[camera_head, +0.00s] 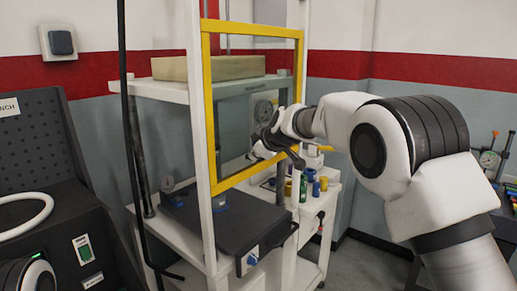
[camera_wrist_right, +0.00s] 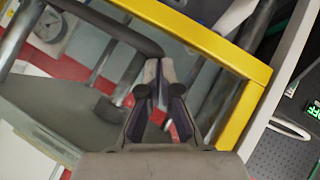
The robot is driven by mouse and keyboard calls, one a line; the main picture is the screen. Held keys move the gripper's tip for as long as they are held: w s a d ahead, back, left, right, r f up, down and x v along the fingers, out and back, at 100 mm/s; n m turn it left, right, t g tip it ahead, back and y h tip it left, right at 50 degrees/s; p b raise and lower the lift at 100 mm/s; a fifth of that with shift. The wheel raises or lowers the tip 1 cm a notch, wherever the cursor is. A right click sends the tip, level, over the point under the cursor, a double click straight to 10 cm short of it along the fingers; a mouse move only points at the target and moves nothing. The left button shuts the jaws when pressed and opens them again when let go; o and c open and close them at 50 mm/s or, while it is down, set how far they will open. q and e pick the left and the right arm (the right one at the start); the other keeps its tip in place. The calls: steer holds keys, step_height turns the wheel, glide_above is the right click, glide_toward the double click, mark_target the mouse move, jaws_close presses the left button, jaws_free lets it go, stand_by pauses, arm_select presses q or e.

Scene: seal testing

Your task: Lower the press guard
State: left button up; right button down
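The press guard (camera_head: 207,110) is a yellow-framed clear panel, raised upright in front of the press on white posts. Its yellow frame also crosses the upper right of the right wrist view (camera_wrist_right: 225,45). My right gripper (camera_head: 258,152) is at the lower part of the guard, near the panel's lower right. In the right wrist view its fingertips (camera_wrist_right: 161,66) are close together, beside the end of a dark bar (camera_wrist_right: 125,30). Whether they touch this bar cannot be told. My left gripper is not in view.
A black press base (camera_head: 225,222) sits on the white bench below the guard. Several small coloured cylinders (camera_head: 312,183) stand to its right. A dark perforated panel (camera_head: 35,130) and a thin black pole (camera_head: 128,110) are at left. A dial gauge (camera_head: 489,160) is at far right.

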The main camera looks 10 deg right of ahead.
step_height(320, 180, down, 21)
steer(key=b, duration=1.8)
steer(key=shift+f+b, duration=0.15)
steer(key=shift+b, duration=0.25)
steer(key=shift+w, duration=0.1)
